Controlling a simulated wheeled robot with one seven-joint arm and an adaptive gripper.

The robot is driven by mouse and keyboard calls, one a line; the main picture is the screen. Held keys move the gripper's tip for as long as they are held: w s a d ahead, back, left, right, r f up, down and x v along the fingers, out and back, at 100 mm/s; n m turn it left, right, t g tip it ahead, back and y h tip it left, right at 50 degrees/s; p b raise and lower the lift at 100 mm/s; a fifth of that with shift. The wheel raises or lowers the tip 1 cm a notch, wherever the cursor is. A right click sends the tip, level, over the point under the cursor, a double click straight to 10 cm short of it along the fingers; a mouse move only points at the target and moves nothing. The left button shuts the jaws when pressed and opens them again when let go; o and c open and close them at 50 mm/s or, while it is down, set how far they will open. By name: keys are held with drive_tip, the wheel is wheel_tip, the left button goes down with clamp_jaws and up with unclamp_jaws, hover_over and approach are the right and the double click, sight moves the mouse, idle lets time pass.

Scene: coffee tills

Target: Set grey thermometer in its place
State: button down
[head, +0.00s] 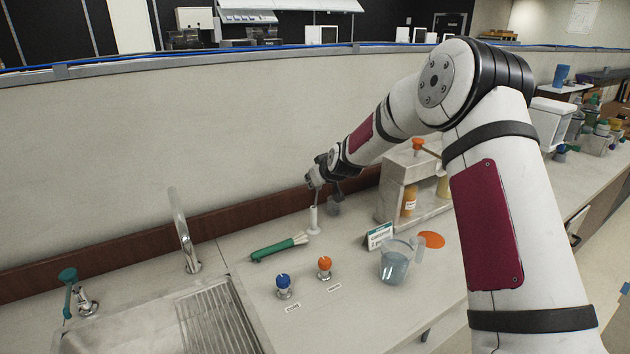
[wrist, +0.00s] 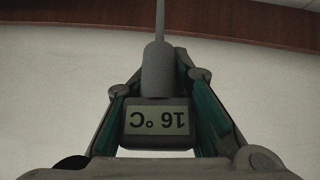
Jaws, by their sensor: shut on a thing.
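The grey thermometer (wrist: 157,121) is between the fingers of my gripper (wrist: 158,110) in the wrist view. Its display reads 16 °C upside down, and its thin stem runs out at the top of that view, tip out of frame. In the head view my gripper (head: 322,184) is above the back of the counter, near the wall. A slim white upright piece (head: 314,219) stands right below it. A thin line joins the two, but whether the stem is inside the white piece cannot be told. The thermometer is too small to make out clearly there.
A green brush (head: 279,247) lies to the left, near the sink tap (head: 184,232). Blue (head: 283,283) and orange (head: 324,265) knobs stand in front. A jug of liquid (head: 395,264), a small sign (head: 379,236), an orange disc (head: 431,239) and a bottle shelf (head: 395,180) are to the right.

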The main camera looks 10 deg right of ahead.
drive_tip(key=w+f+g+b, duration=0.4)
drive_tip(key=w+f+b, duration=0.3)
drive_tip(key=f+b, duration=0.4)
drive_tip(key=shift+w+f+g+b, duration=0.15)
drive_tip(key=shift+w+g+b, duration=0.15)
drive_tip(key=shift+b, duration=1.2)
idle(1.3)
drive_tip(key=c, duration=1.3)
unclamp_jaws()
drive_tip(key=shift+d, duration=0.1)
drive_tip(key=shift+v, duration=6.1)
